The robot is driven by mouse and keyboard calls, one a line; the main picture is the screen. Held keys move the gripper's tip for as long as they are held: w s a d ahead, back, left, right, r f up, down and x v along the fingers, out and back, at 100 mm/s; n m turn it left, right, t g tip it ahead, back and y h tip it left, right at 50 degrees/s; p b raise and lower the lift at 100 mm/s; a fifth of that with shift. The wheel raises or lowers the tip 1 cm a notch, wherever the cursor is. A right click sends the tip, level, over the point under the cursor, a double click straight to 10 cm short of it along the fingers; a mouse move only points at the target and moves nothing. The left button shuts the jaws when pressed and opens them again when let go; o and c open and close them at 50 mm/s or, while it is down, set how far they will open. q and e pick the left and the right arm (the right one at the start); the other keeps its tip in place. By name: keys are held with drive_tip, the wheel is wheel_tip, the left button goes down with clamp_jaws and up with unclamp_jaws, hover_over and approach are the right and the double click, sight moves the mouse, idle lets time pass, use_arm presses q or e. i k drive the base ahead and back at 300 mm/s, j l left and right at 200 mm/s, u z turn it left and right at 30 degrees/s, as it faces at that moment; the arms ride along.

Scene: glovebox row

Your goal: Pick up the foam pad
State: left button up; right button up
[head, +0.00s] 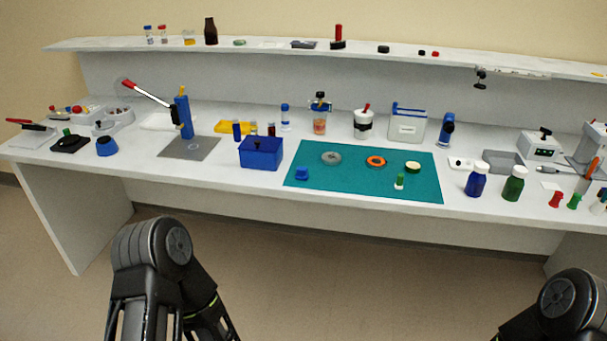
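I cannot tell for sure which thing is the foam pad. On the teal mat (330,190) lie a grey disc (330,158), an orange ring (376,161) and a small round pale-topped piece (413,167). A blue block (302,174) and a small green-and-white bottle (399,181) are also on the mat. Thin flat pieces lie on the upper shelf, one pale green (240,42) and one dark grey (304,44). Black links of my two arms show at the bottom left and bottom right, below the bench. Neither gripper is in view.
A blue box (260,152) stands left of the mat. A blue press with a red-tipped lever stands on a grey plate (190,148). Blue (476,182) and green (514,185) bottles stand right of the mat. The bench's front edge between the arms is clear.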

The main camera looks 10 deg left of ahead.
sight(302, 173)
drive_tip(key=i+l, duration=0.2)
drive_tip(key=i, duration=0.25)
drive_tip(key=i+l, duration=0.25)
drive_tip(key=i, duration=0.25)
